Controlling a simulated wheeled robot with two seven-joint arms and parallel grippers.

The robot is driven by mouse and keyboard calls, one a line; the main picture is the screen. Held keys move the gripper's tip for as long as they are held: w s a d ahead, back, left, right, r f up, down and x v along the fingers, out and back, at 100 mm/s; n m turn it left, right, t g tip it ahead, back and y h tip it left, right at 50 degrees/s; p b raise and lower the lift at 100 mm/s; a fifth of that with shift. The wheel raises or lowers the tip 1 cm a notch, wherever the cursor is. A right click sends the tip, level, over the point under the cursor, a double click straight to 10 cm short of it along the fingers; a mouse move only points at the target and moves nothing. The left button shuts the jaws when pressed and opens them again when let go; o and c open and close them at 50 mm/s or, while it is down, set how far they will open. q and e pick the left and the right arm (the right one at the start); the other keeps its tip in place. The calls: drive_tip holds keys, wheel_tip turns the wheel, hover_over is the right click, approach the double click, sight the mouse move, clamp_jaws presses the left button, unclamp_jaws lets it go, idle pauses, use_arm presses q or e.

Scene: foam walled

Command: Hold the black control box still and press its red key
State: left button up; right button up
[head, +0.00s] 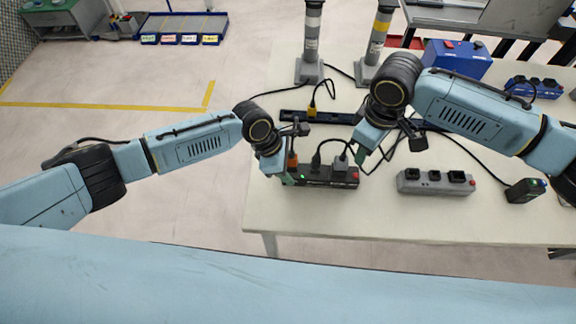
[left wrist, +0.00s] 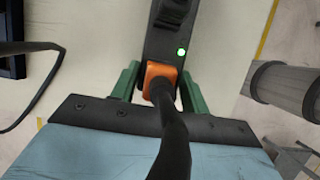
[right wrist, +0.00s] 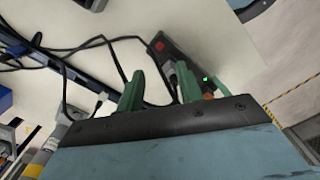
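The black control box (head: 335,175) lies near the table's front edge with an orange plug (left wrist: 160,72), dark plugs and a grey plug on it. Its green light (left wrist: 181,51) is lit. Its red key (right wrist: 159,46) is on the end away from the orange plug. My left gripper (left wrist: 160,82) has its green fingers on both sides of the box at the orange-plug end, appearing to touch it. My right gripper (right wrist: 155,85) is open and empty above the box; its fingers hide part of it in the right wrist view. Its fingertips are apart from the red key.
A grey box (head: 435,182) with black sockets lies to the right, and a small black device (head: 525,190) beyond it. A blue box (head: 457,60) and two grey posts (head: 311,45) stand at the back. Loose black cables run behind the control box. The table's front strip is bare.

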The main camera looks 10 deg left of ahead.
use_arm(q)
drive_tip(key=c, duration=0.5)
drive_tip(key=shift+o, duration=0.2)
use_arm(e)
clamp_jaws()
idle(1.0)
